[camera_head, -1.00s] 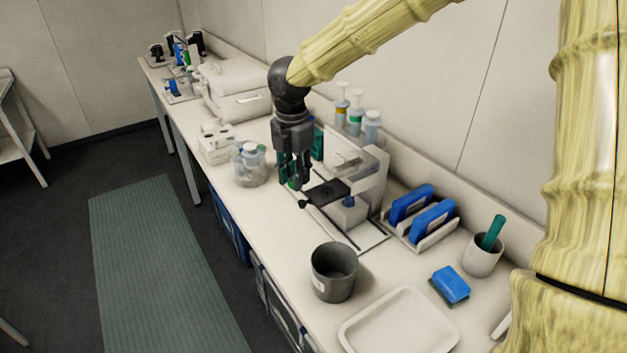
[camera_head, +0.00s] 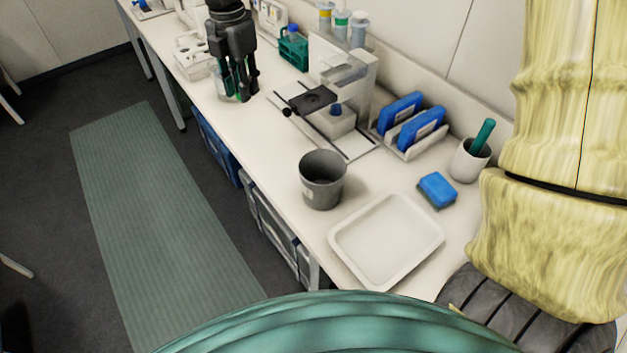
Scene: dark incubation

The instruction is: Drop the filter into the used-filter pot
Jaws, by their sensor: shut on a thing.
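The used-filter pot is a dark grey, open-topped pot (camera_head: 323,182) standing near the front edge of the bench, with a pale label on its side. My gripper (camera_head: 242,92) points down over the bench, beyond the pot and to its left. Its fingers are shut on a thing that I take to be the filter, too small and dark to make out. A glass jar (camera_head: 222,84) is partly hidden behind the fingers. The pot's inside is in shadow and its floor does not show.
A white device with a black plate (camera_head: 312,98) stands right of my gripper. Further right are a rack of blue cassettes (camera_head: 420,126), a blue sponge (camera_head: 437,188), a cup (camera_head: 470,160) and an empty white tray (camera_head: 345,243). A green rack (camera_head: 293,52) stands behind.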

